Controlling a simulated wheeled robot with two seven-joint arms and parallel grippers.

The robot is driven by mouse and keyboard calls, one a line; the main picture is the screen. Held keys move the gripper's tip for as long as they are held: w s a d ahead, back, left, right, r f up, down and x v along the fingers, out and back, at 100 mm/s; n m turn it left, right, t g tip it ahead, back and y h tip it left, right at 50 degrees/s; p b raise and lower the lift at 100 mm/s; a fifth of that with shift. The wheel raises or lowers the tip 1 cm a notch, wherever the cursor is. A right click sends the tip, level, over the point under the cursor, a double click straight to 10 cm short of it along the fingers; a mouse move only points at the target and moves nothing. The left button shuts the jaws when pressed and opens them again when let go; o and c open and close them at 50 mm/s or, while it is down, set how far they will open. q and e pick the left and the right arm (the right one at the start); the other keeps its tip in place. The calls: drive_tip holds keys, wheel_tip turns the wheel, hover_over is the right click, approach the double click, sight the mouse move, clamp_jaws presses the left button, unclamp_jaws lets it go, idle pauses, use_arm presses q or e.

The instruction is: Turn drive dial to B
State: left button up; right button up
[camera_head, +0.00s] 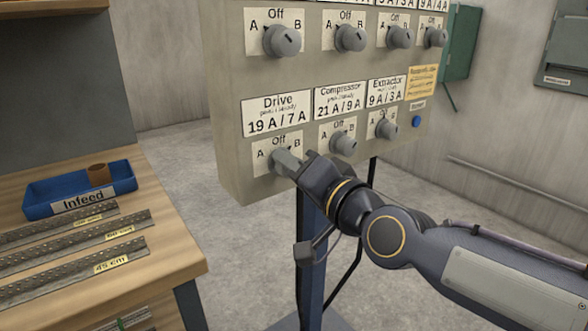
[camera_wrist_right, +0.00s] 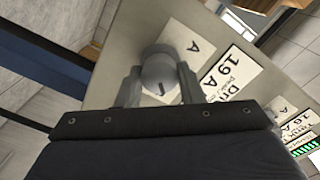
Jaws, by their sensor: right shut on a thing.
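The drive dial (camera_head: 279,158) is a grey knob in the lower row of the panel, under the label "Drive 19 A / 7 A". Its plate reads A, Off and B. My right gripper (camera_head: 291,165) reaches it from the lower right and largely covers its B side in the head view. In the right wrist view the round dial (camera_wrist_right: 158,66) sits between the two grey fingers of my right gripper (camera_wrist_right: 158,82), which is shut on it. A short dark mark shows on the dial face; I cannot tell which letter it points to. My left gripper is not in view.
The compressor dial (camera_head: 343,143) and extractor dial (camera_head: 386,129) sit to the right on the panel (camera_head: 228,100), with a row of dials above. A blue button (camera_head: 416,122) is farther right. A wooden bench (camera_head: 170,262) with a blue Infeed tray (camera_head: 40,207) stands at left.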

drive_tip(key=o, duration=1)
drive_tip(key=b+v, duration=0.1)
drive_tip(key=v, duration=0.6)
drive_tip(key=shift+s+d, duration=0.25)
drive_tip(key=shift+s, duration=0.1)
